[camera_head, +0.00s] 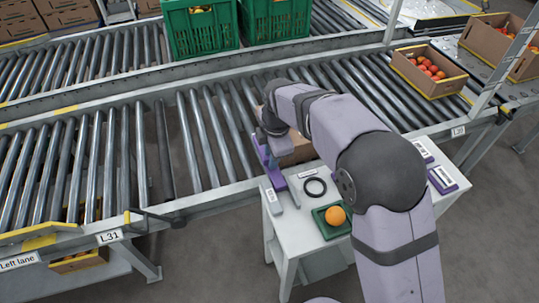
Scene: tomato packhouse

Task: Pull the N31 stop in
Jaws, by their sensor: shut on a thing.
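I cannot make out an N31 sign or its stop in the camera view. A dark stop bar (155,216) lies along the near edge of the roller conveyor, beside the L31 sign (109,237). My gripper (264,152) is at the near conveyor edge, by the far left corner of a white side table. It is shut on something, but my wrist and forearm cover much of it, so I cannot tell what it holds.
The white side table (290,232) bears a purple holder (276,180), a black ring (315,187) and an orange fruit (335,216) on a green tray. A brown carton (298,152) is partly hidden under my arm. Green crates (200,33) and a tomato box (430,71) stand on the conveyors.

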